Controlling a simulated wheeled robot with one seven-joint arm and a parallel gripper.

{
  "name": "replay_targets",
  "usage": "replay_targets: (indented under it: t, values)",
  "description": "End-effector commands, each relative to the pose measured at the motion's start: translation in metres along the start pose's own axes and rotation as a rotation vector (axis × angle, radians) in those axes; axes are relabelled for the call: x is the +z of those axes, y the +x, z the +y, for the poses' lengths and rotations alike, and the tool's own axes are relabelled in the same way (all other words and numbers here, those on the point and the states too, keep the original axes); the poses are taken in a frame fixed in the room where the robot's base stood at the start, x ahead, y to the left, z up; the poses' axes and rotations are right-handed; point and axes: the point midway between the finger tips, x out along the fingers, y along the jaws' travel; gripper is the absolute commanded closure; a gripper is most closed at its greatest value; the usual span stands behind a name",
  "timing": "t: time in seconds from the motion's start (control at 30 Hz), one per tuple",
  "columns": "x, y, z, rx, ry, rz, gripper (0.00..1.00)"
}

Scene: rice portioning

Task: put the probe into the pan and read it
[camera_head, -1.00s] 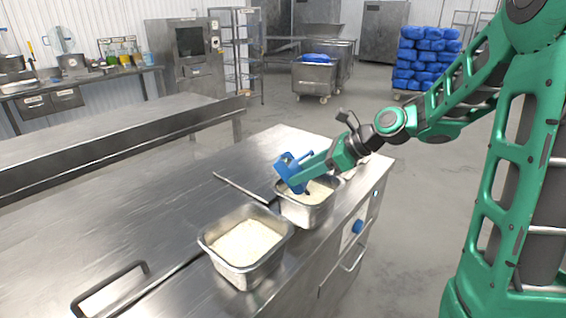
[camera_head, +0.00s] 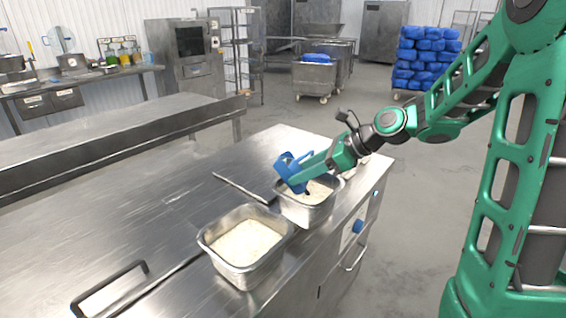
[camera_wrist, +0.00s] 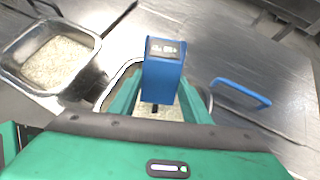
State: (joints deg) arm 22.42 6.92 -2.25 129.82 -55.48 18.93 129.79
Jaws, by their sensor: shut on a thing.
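The probe is a blue device (camera_head: 284,161) with a small display on top; it also shows in the wrist view (camera_wrist: 165,72). The display has digits too small to read. My gripper (camera_head: 300,184) is shut on the probe, a green finger on each side of it in the wrist view (camera_wrist: 160,105). The probe is over the far steel pan (camera_head: 290,210), which holds white rice (camera_head: 318,192). A dark part below the body points down at the rice. I cannot tell how deep its tip is.
A second steel pan (camera_head: 214,245) of rice (camera_head: 245,243) stands nearer on the same steel counter (camera_head: 130,215). A blue loop-shaped piece (camera_wrist: 243,92) shows right of the probe in the wrist view. A dark bar handle (camera_head: 110,285) is at the front left. The counter's left side is clear.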

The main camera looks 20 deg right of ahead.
Motion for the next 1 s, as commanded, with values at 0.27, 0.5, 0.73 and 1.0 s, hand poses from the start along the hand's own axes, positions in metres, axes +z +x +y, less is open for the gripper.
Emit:
replay_targets:
  t: [0.27, 0.5, 0.73, 1.0]
  values:
    - [0.000, 0.000, 0.000, 0.000, 0.000, 0.000, 0.79]
    - [0.008, -0.006, 0.000, -0.002, -0.003, -0.002, 0.79]
    - [0.023, -0.018, -0.001, -0.002, -0.002, -0.001, 0.79]
    - [0.041, -0.033, 0.000, -0.002, -0.001, 0.000, 0.79]
